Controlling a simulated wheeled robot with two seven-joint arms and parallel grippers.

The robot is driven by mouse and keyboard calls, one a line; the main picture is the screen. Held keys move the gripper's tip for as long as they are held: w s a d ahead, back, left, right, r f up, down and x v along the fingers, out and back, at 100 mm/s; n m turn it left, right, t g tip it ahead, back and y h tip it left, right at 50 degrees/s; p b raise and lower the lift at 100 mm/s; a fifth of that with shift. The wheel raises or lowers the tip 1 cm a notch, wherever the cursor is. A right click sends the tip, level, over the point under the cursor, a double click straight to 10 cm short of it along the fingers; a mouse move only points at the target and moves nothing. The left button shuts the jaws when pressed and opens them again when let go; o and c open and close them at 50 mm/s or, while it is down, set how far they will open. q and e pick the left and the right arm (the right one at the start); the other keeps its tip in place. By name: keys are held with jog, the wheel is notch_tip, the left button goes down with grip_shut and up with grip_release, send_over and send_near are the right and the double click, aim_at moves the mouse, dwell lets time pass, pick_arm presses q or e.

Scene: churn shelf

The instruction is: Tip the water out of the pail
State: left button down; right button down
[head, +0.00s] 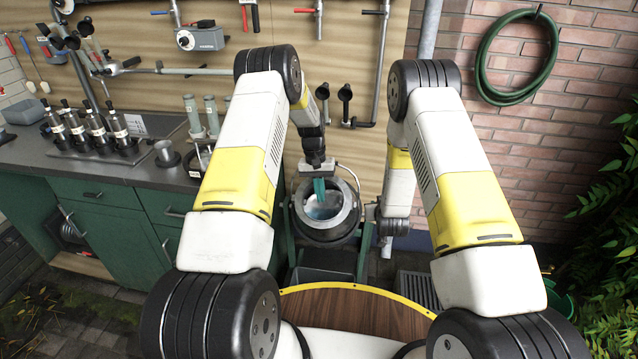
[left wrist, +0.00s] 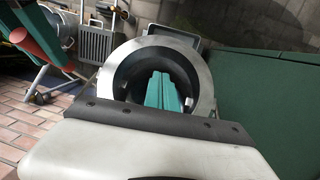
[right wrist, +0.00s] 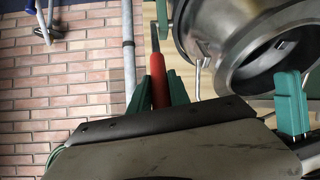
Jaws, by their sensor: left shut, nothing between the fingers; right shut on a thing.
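The metal pail (head: 354,194) hangs in a green stand, its round mouth facing up and toward me. A bluish-white patch shows inside; I cannot tell how much water that is. My left gripper (head: 319,190) is shut and empty, its teal fingers at the pail's mouth. In the left wrist view, the fingers (left wrist: 162,92) overlap the opening inside the pail's thick rim (left wrist: 116,82). In the right wrist view, my right gripper (right wrist: 160,95) is shut on a red handle (right wrist: 158,80) beside the pail (right wrist: 222,72). In the head view, its fingertips are hidden.
A dark trough (head: 322,277) lies below the pail. A grey worktop (head: 160,180) with bottles and green cabinets stands at left. A wooden board with tools is behind. A brick wall with a green hose (head: 484,62) and leafy plants are at right.

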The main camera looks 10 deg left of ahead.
aim_at(325, 223)
pick_arm(q)
jog(key=s+f, duration=0.1)
jog(key=s+d+f, duration=0.1)
jog(key=f, duration=0.1)
jog(key=shift+d+f, duration=0.15)
jog(key=shift+f, duration=0.05)
pick_arm(e)
jog(key=shift+s+f, duration=0.15)
jog(key=shift+f, duration=0.05)
pick_arm(q)
jog(key=shift+s+d+f, duration=0.25)
jog(key=shift+s+f, duration=0.15)
jog(key=shift+s, duration=0.2)
